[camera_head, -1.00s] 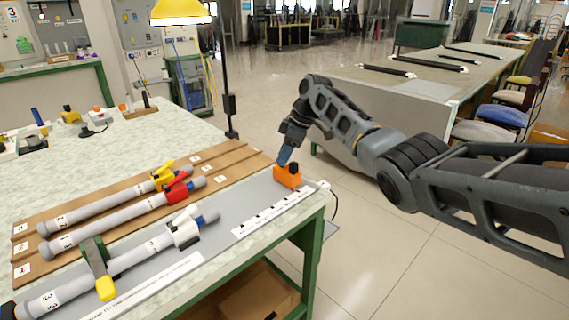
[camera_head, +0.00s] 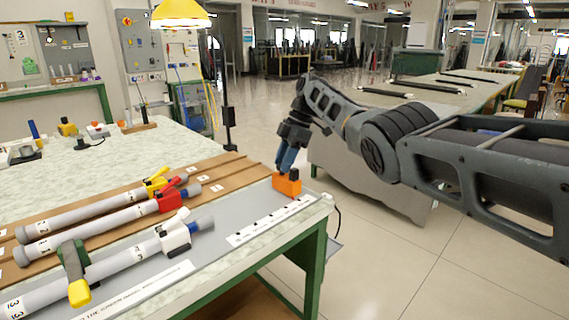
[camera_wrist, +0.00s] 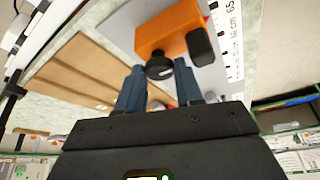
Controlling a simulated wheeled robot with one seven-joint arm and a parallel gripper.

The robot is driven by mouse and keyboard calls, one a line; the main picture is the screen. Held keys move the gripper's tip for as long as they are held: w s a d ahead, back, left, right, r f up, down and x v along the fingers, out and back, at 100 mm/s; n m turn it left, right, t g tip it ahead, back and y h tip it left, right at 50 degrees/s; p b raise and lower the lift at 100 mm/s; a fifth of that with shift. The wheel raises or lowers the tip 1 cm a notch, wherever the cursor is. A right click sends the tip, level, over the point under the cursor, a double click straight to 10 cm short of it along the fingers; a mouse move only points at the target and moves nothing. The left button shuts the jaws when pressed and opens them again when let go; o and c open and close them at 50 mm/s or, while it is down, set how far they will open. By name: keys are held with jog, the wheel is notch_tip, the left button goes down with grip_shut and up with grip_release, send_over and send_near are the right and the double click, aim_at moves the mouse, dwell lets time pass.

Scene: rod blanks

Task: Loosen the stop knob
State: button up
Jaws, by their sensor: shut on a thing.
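The orange stop block (camera_head: 284,186) sits at the far end of the grey plate, by the ruler strip. In the wrist view the orange block (camera_wrist: 172,27) fills the top middle. A round black knob (camera_wrist: 159,68) sticks out of it between my two blue fingertips. A second black piece (camera_wrist: 201,47) is on the block's right side. My gripper (camera_head: 285,165) reaches down to the block from above, and it also shows in the wrist view (camera_wrist: 160,80), shut on the round knob. The exact finger contact is hard to see.
A white ruler strip (camera_head: 268,222) lies along the plate's edge. Grey rods with yellow, red and white clamps (camera_head: 175,238) lie to the left, with a green clamp with a yellow handle (camera_head: 76,270) in front. A lamp post (camera_head: 228,120) stands behind. The floor at right is clear.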

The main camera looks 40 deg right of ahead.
jog(key=o, duration=1)
jog(key=shift+o, duration=0.2)
jog(key=shift+p, duration=0.55)
